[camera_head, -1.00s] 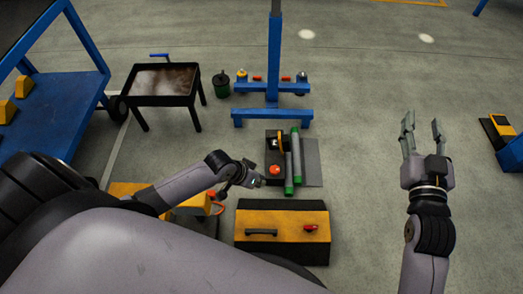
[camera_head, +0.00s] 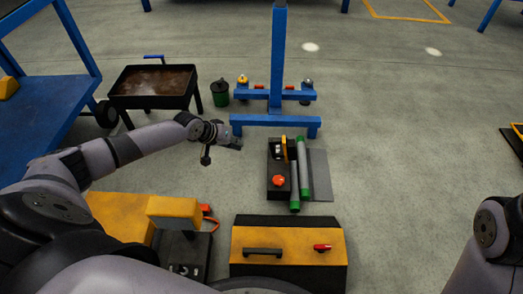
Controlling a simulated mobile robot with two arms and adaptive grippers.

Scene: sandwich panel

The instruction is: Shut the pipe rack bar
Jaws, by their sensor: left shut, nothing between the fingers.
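The pipe rack (camera_head: 278,190) is a black box-like base on the floor near the middle, with a red knob (camera_head: 278,181) on its front part. Two grey pipes (camera_head: 295,180) with green ends lie along its right side. A yellow piece (camera_head: 291,149), perhaps the bar, stands up at its rear; its exact pose is too small to tell. My left gripper (camera_head: 236,143) is shut and empty, to the left of the rack's rear end and apart from it. My right gripper is out of the picture; only part of its arm shows at the lower right.
A blue stand (camera_head: 275,120) rises behind the rack. A yellow and black toolbox (camera_head: 288,240) lies in front.

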